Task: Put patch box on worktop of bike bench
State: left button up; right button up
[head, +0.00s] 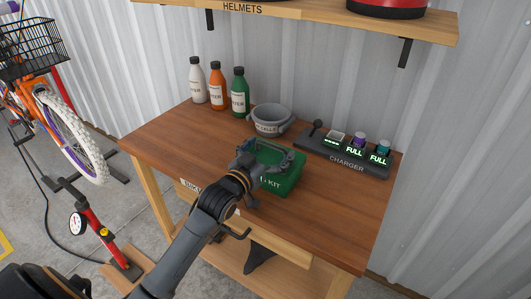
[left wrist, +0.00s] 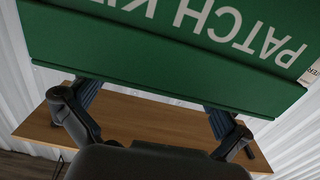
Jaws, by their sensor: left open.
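The patch box is a green box (head: 284,185) labelled "KIT" in the head view, at the middle front of the worktop (head: 160,139) of the wooden bike bench. It appears to rest on the worktop, though its underside is hidden. My left gripper (head: 267,160) is over the box with its fingers spread and covers part of it. In the left wrist view the green box (left wrist: 160,60) fills the upper part, its "PATCH KIT" lettering upside down. The two open fingers show below it, apart, with nothing clearly between them. My right gripper is not in view.
A grey tub (head: 270,119) stands behind the box, and a charger (head: 345,155) with several slots is to its right. White, orange and green bottles (head: 239,95) stand at the back left. A helmet shelf (head: 290,12) overhangs the bench. The left and front-right worktop is clear.

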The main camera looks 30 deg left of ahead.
pick_arm(q)
jog(key=s+a+b, duration=0.1)
jog(key=s, duration=1.1)
